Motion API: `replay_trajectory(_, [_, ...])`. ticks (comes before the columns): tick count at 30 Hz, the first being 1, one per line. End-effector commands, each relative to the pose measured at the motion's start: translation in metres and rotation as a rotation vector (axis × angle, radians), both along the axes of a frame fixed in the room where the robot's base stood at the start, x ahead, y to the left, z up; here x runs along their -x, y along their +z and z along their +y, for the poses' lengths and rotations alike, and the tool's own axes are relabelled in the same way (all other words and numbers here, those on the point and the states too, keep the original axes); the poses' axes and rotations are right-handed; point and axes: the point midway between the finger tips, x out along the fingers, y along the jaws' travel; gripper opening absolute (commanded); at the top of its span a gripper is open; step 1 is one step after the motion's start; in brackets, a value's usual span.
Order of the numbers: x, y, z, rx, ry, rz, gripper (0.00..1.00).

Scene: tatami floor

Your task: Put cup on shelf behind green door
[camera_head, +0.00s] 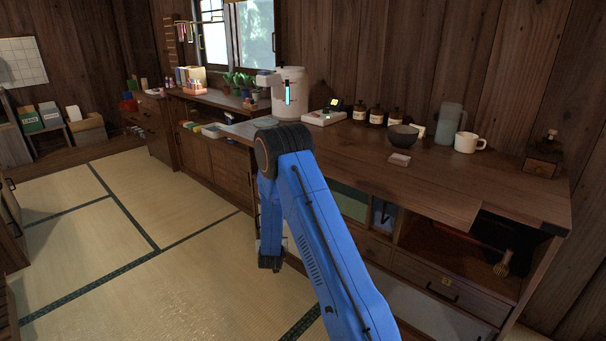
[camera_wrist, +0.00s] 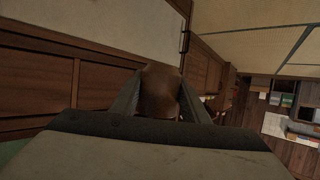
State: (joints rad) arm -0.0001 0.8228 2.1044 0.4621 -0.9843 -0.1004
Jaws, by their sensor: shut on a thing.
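My gripper (camera_wrist: 160,92) is shut on a brown, rounded thing (camera_wrist: 159,88) in the wrist view, which looks like a brown cup. Its far side is hidden. In the head view my blue arm bends down in front of the cabinet, and the held thing cannot be made out there. A green panel (camera_head: 348,203), likely the green door, shows under the counter right of my arm and looks closed. A green patch (camera_wrist: 12,150) also shows at the lower left of the wrist view. A white mug (camera_head: 468,142) stands on the counter at the right.
The wooden counter (camera_head: 450,183) holds a dark bowl (camera_head: 403,137), a grey pitcher (camera_head: 449,122), several brown jars and a white dispenser (camera_head: 290,95). An open compartment (camera_head: 440,240) lies right of the green panel. The tatami floor (camera_head: 150,270) at left is clear.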

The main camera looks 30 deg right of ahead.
Motion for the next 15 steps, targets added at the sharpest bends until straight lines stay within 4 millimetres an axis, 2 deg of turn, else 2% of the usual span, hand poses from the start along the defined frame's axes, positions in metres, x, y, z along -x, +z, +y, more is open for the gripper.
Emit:
replay_trajectory(1, [-0.017, 0.012, -0.006, -0.001, -0.046, -0.006, 0.14])
replay_trajectory(3, [-0.033, 0.025, -0.014, -0.002, -0.111, -0.005, 0.14])
replay_trajectory(15, [-0.103, 0.093, -0.045, -0.001, -0.445, -0.003, 0.14])
